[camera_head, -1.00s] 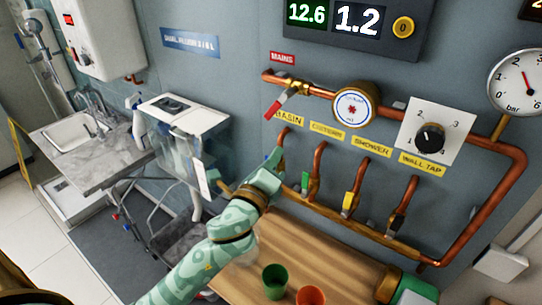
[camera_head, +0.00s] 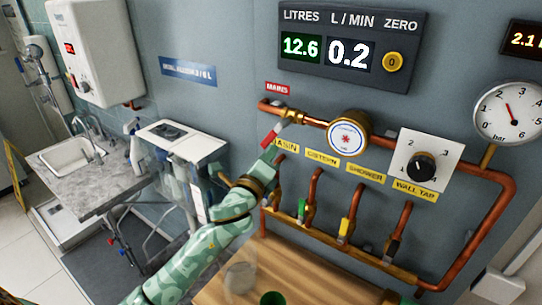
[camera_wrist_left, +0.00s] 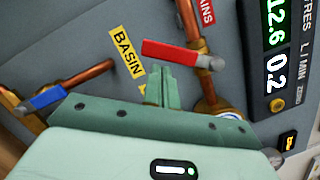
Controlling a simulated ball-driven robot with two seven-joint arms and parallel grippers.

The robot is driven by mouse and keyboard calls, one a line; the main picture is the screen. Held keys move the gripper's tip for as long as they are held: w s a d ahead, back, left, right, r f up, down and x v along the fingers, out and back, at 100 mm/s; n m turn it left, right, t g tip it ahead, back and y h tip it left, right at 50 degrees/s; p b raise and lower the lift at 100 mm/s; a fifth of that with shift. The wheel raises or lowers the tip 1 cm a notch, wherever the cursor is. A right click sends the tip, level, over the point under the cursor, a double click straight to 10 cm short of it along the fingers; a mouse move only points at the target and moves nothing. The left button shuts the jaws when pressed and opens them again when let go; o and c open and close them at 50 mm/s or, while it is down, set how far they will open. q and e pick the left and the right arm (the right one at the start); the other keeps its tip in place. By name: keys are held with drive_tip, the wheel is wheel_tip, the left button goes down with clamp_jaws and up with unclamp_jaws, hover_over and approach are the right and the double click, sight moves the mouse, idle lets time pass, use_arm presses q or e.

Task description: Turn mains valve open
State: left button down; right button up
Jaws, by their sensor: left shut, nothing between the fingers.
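The mains valve is on the copper pipe at upper middle in the head view, under the red MAINS label (camera_head: 277,89). Its red lever (camera_head: 273,134) slants down and left from the brass body (camera_head: 291,115). In the left wrist view the red lever (camera_wrist_left: 184,53) lies across the picture just past my fingertips. My left gripper (camera_head: 268,156) is shut and empty, with its tips close to the lever's lower free end. I cannot tell whether they touch it.
Branch taps with green (camera_head: 302,209) and yellow (camera_head: 345,228) levers hang below; a blue lever (camera_wrist_left: 46,98) shows in the wrist view. The display (camera_head: 348,50) reads 12.6 and 0.2.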

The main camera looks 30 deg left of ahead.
use_arm(q)
drive_tip(key=shift+a+r+m, duration=0.1)
drive_tip(key=shift+a+m, duration=0.2)
drive_tip(key=shift+m, duration=0.3)
drive_tip(key=shift+a+h, duration=0.15)
drive_tip(key=shift+h, duration=0.25)
drive_tip(key=shift+w+a+r+m+t+h+p, duration=0.2)
drive_tip(key=shift+a+r+m+h, duration=0.35)
drive_tip(key=shift+m, duration=1.15)
drive_tip(key=shift+w+a+r+m+t+h+p, duration=0.2)
drive_tip(key=shift+a+r+m+h, duration=0.4)
drive_tip(key=shift+m, duration=1.1)
drive_tip(key=shift+s+a+r+m+t+h+p, duration=0.1)
drive_tip(key=shift+a+r+m+h+p, duration=0.5)
drive_tip(key=shift+m, duration=1.1)
drive_tip(key=shift+a+f+y, duration=0.1)
drive_tip(key=shift+a+y, duration=0.15)
drive_tip(key=shift+y, duration=0.1)
drive_tip(key=shift+b, duration=0.3)
